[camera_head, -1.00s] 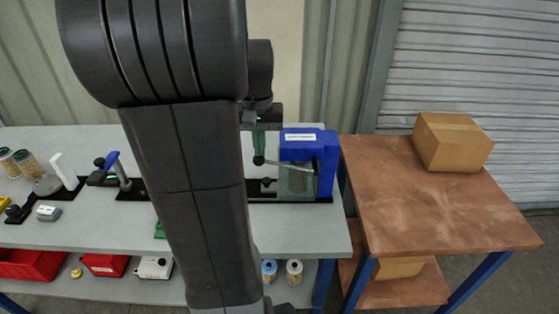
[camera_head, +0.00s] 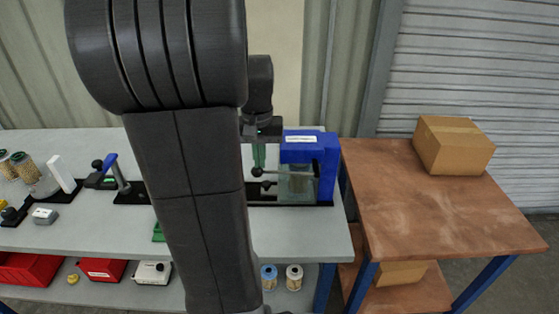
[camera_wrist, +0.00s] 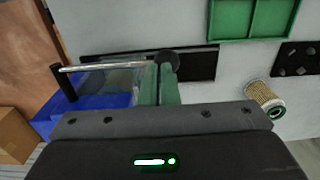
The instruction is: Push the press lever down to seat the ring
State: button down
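The blue press (camera_head: 328,165) stands on a black base at the right end of the bench. Its metal lever (camera_head: 285,173) runs left from the press body to a black ball knob (camera_head: 257,171) and looks about level. In the wrist view the lever (camera_wrist: 110,66) ends in the knob (camera_wrist: 167,60) at my fingertips. My gripper (camera_head: 258,158) points down from above the knob. Its green fingers (camera_wrist: 159,75) look closed together, pressing at the knob and not around it. A clear guard (camera_head: 299,186) covers the press's work space; I cannot make out the ring behind it.
A filter cartridge (camera_wrist: 265,98) and a green tray (camera_wrist: 257,18) lie on the bench in the wrist view. A wooden table (camera_head: 430,215) with a cardboard box (camera_head: 452,146) stands right of the bench. My arm hides the bench's middle.

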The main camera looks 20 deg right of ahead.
jog(key=shift+f, duration=0.15)
jog(key=shift+w+a+f+b, duration=0.1)
jog(key=shift+a+f+b, duration=0.1)
jog(key=shift+f+b, duration=0.4)
jog(key=shift+a+f+b, duration=0.15)
jog(key=shift+f+b, duration=0.1)
jog(key=shift+f, duration=0.65)
notch_tip(320, 180, up, 11)
jog(key=p, duration=0.9)
jog(key=shift+p, duration=0.35)
dwell(0.4)
